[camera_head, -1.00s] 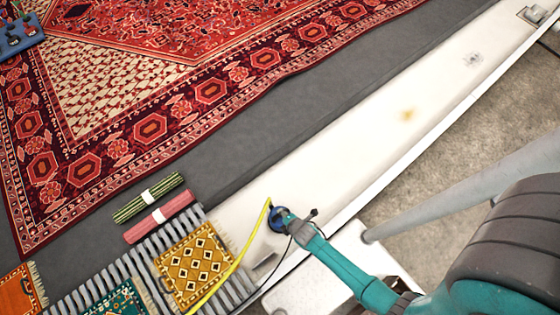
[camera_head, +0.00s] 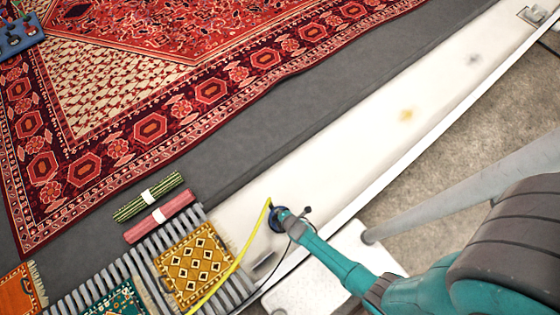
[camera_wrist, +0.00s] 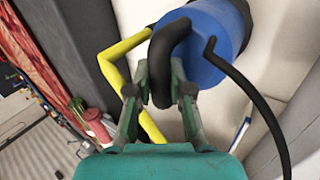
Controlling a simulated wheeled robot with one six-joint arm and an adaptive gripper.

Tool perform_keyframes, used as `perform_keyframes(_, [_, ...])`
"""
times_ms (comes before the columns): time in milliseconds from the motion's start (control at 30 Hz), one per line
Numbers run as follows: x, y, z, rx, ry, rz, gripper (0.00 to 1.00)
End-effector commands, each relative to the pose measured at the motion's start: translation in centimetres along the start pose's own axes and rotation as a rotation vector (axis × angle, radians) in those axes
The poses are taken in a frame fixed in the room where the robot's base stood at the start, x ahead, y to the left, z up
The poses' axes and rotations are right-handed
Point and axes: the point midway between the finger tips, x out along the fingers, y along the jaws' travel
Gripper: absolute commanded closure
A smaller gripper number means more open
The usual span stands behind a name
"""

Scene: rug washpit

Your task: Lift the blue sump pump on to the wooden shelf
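The blue sump pump (camera_head: 276,219) stands in the pale trough at lower centre, mostly hidden by my gripper (camera_head: 288,215) in the head view. In the wrist view the pump (camera_wrist: 207,50) has a blue body, a black loop handle and a yellow hose. My gripper (camera_wrist: 160,80) has one finger on each side of the black handle, and both fingers appear to press on it. Whether the pump's base touches the trough floor is hidden. No wooden shelf shows in either view.
The yellow hose (camera_head: 237,262) runs down past a slatted grate (camera_head: 100,287) bearing small rugs. Two rolled rugs (camera_head: 155,208) lie beside it.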

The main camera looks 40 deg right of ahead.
Motion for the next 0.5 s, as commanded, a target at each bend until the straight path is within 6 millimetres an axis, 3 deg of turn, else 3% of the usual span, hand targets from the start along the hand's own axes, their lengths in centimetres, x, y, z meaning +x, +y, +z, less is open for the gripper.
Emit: perform_keyframes(500, [-0.07, 0.27, -0.03, 0.0, 0.001, 0.004, 1.0])
